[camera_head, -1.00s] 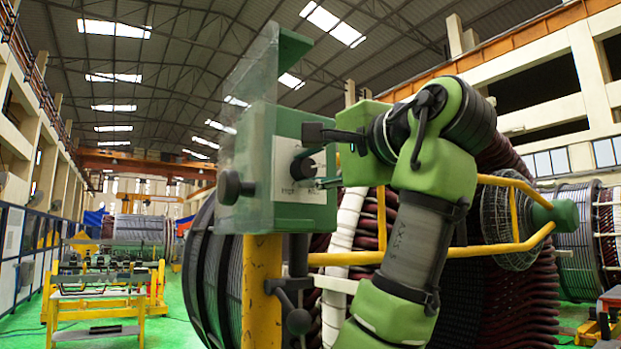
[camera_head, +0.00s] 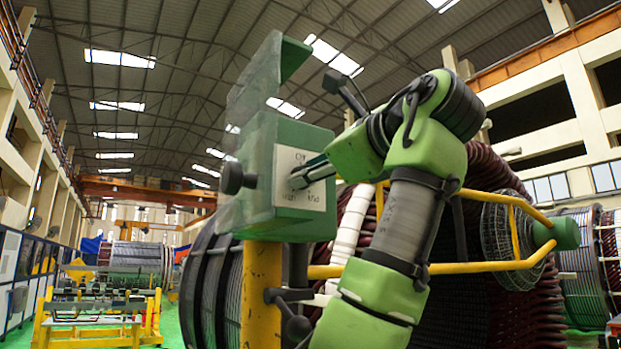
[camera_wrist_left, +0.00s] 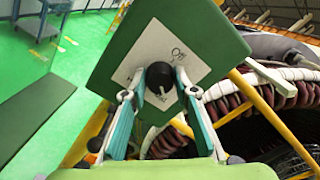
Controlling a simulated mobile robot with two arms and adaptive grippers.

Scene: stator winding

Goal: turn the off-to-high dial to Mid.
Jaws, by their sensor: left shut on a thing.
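The dial is a round black knob on a white label plate on the front of a green control box (camera_head: 262,170). In the left wrist view the dial (camera_wrist_left: 158,73) sits between the fingertips of my left gripper (camera_wrist_left: 160,88), which is shut on it. My right gripper is not in view.
A clear panel (camera_head: 252,88) stands on the box, and a black side knob (camera_head: 233,178) sticks out. A yellow post (camera_head: 262,290) carries the box. Yellow rails (camera_head: 480,262) and the large wound stator (camera_head: 510,300) are close behind my arm. Open green floor lies left.

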